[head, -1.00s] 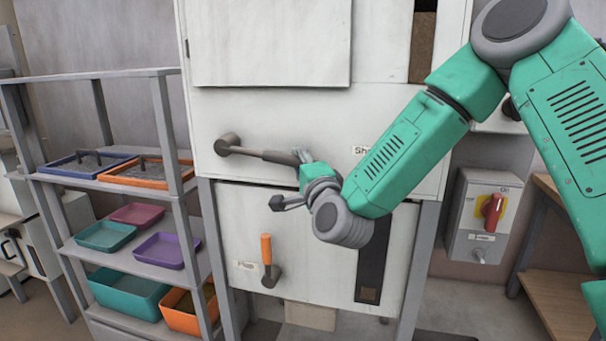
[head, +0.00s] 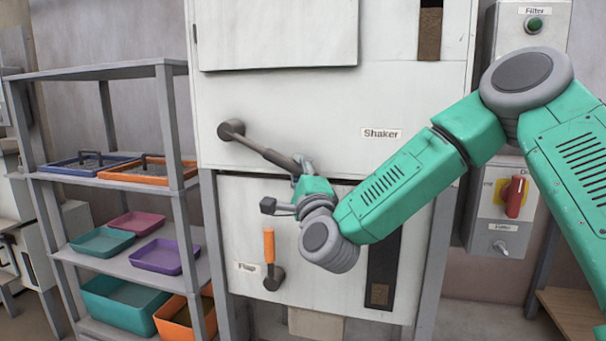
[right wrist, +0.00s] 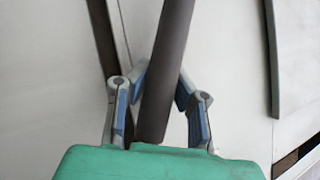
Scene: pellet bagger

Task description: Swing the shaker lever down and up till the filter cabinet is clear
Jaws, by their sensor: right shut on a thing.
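The shaker lever (head: 262,150) is a dark grey bar on a round pivot at the left of the white filter cabinet (head: 290,110). It slopes down to the right from the pivot. My right gripper (head: 300,166) is shut on the lever near its free end. In the right wrist view the lever (right wrist: 166,70) runs between the two fingers of the gripper (right wrist: 160,100). The "Shaker" label (head: 381,133) is on the cabinet right of the lever. My left gripper is not in view.
Below is a flap lever with an orange handle (head: 268,246). A dark vertical window (head: 383,270) is in the lower panel. A shelf rack (head: 125,182) with several coloured trays stands left. A red switch (head: 515,196) and a green button (head: 534,24) are at right.

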